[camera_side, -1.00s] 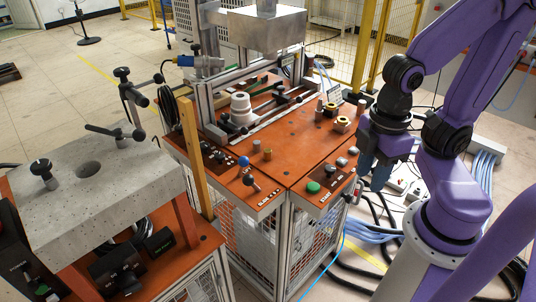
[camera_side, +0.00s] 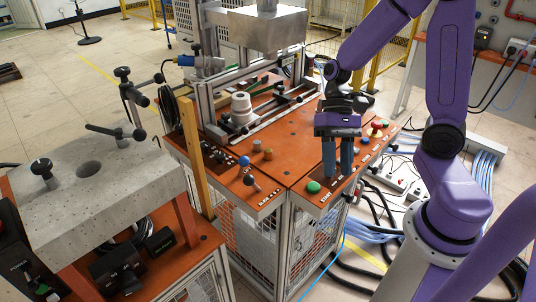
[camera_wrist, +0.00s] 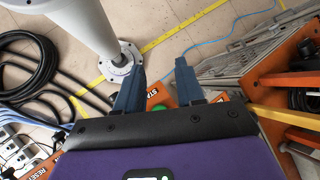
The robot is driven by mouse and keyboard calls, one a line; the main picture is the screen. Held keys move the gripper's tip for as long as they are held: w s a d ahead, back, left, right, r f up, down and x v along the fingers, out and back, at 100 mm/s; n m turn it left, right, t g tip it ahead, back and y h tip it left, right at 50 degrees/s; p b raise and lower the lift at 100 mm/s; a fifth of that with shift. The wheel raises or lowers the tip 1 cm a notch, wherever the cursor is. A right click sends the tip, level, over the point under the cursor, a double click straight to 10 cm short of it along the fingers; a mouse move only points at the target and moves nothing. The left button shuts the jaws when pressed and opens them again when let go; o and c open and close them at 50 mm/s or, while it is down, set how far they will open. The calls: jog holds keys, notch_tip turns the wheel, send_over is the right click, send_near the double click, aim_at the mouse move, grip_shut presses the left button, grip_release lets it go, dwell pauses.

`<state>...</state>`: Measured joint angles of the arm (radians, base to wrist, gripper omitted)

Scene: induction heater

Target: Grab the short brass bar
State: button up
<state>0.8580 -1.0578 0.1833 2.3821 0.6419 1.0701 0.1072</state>
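My gripper (camera_side: 338,172) points down over the right front part of the orange worktop in the side view, close to the green button. Its two blue fingers are apart with nothing between them. In the wrist view, the fingertips (camera_wrist: 159,70) are also spread and empty. Neither shows clearly in the wrist view.
The orange worktop (camera_side: 296,150) has a green button (camera_side: 313,187) and a blue knob (camera_side: 244,161) at its front. A white stepped cylinder (camera_side: 241,110) and a metal frame stand behind. A wooden post (camera_side: 194,155) rises at left. The worktop's middle is clear.

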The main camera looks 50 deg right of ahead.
jog(key=w+d+f+m+t+y, duration=0.2)
jog(key=w+d+m+t+y, duration=0.35)
jog(key=w+m, duration=0.5)
jog(key=m+t, duration=0.6)
jog(key=m, duration=0.3)
send_near(271, 149)
jog(key=shift+y, duration=0.35)
jog(key=x, duration=0.5)
jog(key=shift+a+f, duration=0.2)
jog(key=shift+x, duration=2.8)
jog(key=shift+w+d+f, duration=0.1)
jog(key=shift+d+f, duration=0.05)
jog(key=shift+d, duration=0.05)
grip_shut()
